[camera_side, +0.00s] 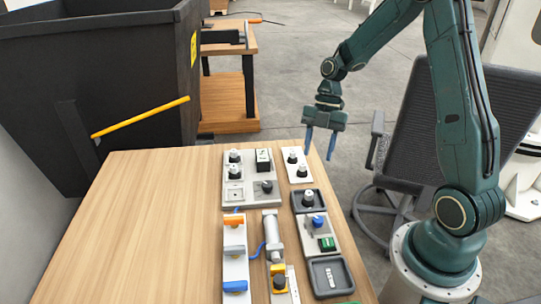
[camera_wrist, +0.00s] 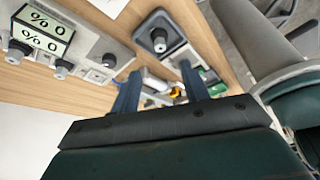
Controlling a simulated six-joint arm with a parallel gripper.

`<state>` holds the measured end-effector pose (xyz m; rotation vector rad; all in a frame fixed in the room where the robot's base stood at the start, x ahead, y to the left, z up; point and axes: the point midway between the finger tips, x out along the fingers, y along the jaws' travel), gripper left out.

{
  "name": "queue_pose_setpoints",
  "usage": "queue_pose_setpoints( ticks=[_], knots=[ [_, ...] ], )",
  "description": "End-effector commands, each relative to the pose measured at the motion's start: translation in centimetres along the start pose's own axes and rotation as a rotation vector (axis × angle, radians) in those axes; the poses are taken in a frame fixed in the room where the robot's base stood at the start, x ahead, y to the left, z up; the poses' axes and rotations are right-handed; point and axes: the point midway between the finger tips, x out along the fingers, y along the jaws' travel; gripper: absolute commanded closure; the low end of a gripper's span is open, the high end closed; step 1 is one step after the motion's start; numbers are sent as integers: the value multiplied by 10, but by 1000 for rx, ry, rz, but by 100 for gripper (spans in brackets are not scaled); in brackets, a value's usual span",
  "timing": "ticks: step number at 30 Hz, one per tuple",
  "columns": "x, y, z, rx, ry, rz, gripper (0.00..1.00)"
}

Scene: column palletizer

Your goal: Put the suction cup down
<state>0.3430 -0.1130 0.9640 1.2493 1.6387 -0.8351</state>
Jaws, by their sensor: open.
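My gripper (camera_side: 319,148) is open and hangs above the far right edge of the wooden table, its two blue fingers apart. In the wrist view nothing shows held between the fingers (camera_wrist: 160,82). A knobbed black-and-white piece, possibly the suction cup, stands in a dark square tray (camera_side: 296,207); this piece also shows in the wrist view (camera_wrist: 158,38). Similar pieces stand on the pale plate at the right (camera_side: 298,178) and on the grey block (camera_side: 244,203). I cannot tell for certain which one is the suction cup.
A box with a display (camera_side: 263,160) stands on the grey block. The table's left half (camera_side: 140,230) is clear. A black bin (camera_side: 120,80) and a chair (camera_side: 430,130) flank the table.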

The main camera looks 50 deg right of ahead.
Motion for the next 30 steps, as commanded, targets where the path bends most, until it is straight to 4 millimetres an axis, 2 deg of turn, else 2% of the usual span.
queue_pose_setpoints(
  ticks=[20,25,30],
  knots=[
    [-4,0,-5,26,-14,3,55],
    [-18,0,-21,118,-57,18,55],
    [-39,-3,-49,281,-122,57,55]
  ],
)
